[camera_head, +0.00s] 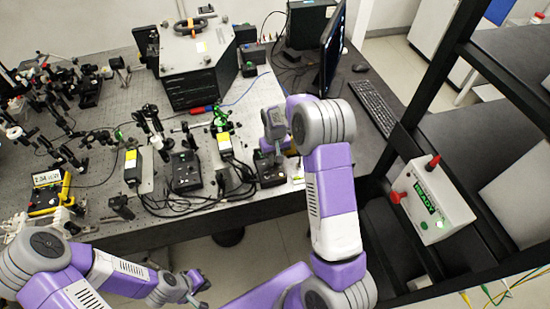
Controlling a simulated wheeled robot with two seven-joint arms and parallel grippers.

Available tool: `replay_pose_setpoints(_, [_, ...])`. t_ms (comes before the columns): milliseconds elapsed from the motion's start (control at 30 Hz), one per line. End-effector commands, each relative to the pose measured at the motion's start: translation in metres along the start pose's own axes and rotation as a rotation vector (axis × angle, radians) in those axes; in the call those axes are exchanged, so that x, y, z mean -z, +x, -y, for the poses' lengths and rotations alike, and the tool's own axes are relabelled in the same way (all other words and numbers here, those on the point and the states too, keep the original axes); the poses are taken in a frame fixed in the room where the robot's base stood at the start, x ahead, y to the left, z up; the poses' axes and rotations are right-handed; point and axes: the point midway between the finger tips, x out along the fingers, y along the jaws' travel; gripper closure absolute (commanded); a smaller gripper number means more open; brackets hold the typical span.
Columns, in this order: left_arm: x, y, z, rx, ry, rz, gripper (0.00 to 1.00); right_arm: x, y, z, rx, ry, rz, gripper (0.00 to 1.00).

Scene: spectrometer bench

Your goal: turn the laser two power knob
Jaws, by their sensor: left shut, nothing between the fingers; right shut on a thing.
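Two black laser control boxes sit near the front edge of the optical table: one left of centre (186,172) and one further right (270,176). My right gripper (278,158) points down onto the right-hand box from above, with its fingers shut at the top of that box. The power knob there is hidden by the fingers; they appear closed around it. My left gripper (196,291) is shut and empty, low in front of the table, well apart from both boxes.
Yellow-labelled laser modules (225,140) and black cables lie just left of my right gripper. A monitor (332,55) and keyboard (372,107) are at the right. A white box with red knobs (440,215) stands on the black rack. Optics crowd the table's left.

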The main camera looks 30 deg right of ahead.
Motion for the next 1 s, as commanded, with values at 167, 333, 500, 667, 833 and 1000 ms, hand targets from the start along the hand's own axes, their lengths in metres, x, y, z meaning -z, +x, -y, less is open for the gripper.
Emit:
replay_pose_setpoints(167, [0.000, 0.000, 0.000, 0.000, 0.000, 0.000, 1.00, 0.000, -0.001, 0.000, 0.000, -0.002, -0.001, 0.77])
replay_pose_setpoints(333, [0.000, 0.000, 0.000, 0.000, 0.000, 0.000, 1.00, 0.000, -0.001, 0.000, 0.000, -0.003, -0.001, 0.55])
replay_pose_setpoints(500, [0.000, 0.000, 0.000, 0.000, 0.000, 0.000, 1.00, 0.000, 0.000, 0.000, 0.000, -0.004, 0.000, 0.55])
replay_pose_setpoints(667, [0.000, 0.000, 0.000, 0.000, 0.000, 0.000, 1.00, 0.001, -0.006, 0.000, 0.000, -0.004, -0.002, 0.55])
replay_pose_setpoints(833, [0.000, 0.000, 0.000, 0.000, 0.000, 0.000, 1.00, 0.001, -0.032, 0.000, 0.001, -0.003, -0.006, 0.55])
replay_pose_setpoints(1000, [0.000, -0.001, 0.000, 0.000, 0.000, 0.000, 1.00, 0.001, -0.059, 0.000, 0.000, -0.003, -0.004, 0.55])
